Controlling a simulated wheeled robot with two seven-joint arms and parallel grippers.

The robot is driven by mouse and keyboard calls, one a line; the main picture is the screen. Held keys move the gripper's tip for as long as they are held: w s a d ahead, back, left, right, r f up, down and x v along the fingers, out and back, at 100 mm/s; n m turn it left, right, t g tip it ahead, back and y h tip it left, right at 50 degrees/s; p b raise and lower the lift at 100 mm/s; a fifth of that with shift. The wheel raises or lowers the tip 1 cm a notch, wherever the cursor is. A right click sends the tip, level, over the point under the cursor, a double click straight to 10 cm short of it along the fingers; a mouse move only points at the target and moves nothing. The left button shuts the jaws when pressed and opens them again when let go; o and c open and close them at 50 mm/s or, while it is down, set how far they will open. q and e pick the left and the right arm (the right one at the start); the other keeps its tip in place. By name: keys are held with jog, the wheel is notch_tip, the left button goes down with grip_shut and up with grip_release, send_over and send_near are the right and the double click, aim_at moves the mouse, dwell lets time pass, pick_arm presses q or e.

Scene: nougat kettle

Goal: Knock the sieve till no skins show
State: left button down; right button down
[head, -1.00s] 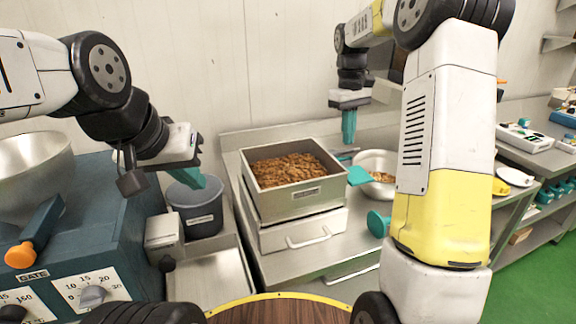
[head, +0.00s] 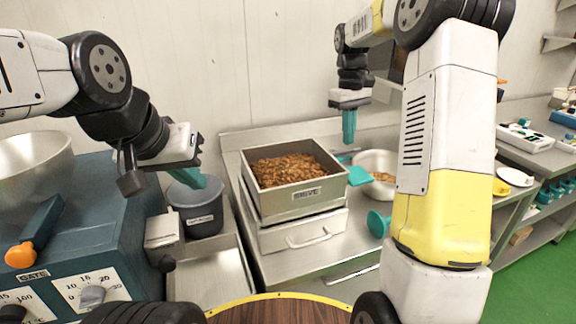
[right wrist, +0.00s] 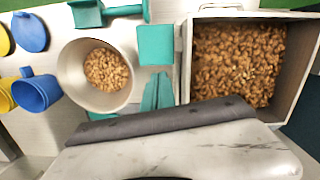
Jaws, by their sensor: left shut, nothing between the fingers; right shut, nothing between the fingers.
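The sieve (head: 305,194), an open steel box with a label on its front, sits on a pale drawer unit and holds a layer of brown nuts (head: 290,170). It also shows at the right of the right wrist view (right wrist: 187,60), where the nuts look tan to brown; I cannot tell skins from kernels there. My right gripper (head: 349,127) is shut and empty, with teal fingers pointing down behind and right of the sieve, apart from it. In the right wrist view its fingers (right wrist: 157,92) lie between bowl and sieve. My left gripper (head: 192,180) is shut and empty over the grey bucket.
The grey bucket (head: 203,219) stands left of the sieve. A pale bowl of nuts (head: 376,160) and a teal scraper (head: 360,176) are to its right. A blue machine with dials (head: 100,230) stands at the left. A clear steel tray (head: 210,270) is in front of the bucket.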

jog(key=w+a+r+n+t, duration=0.1)
jog(key=w+a+r+t, duration=0.1)
jog(key=a, duration=0.5)
jog(key=w+a+r+n+t, duration=0.1)
jog(key=w+a+r+t, duration=0.1)
jog(key=a, duration=0.4)
jog(key=w+a+r+n+t, duration=0.1)
jog(key=w+a+r+t, duration=0.2)
jog(key=a, duration=0.4)
jog(key=shift+w+a+n+t, duration=0.3)
jog(key=shift+w+t, duration=0.1)
jog(key=shift+w, duration=0.35)
jog(key=shift+s+d+f, duration=0.1)
jog(key=shift+s+f, duration=0.2)
jog(key=shift+f, duration=1.1)
jog(key=shift+s+d+f, duration=0.15)
jog(key=shift+s+f, duration=0.2)
jog(key=shift+f, duration=1.05)
jog(key=shift+s+d+f, duration=0.1)
jog(key=shift+s+f, duration=0.2)
jog(key=shift+f, duration=1.1)
jog(key=shift+s+f, duration=0.1)
jog(key=shift+f, duration=0.3)
jog(key=shift+f, duration=0.2)
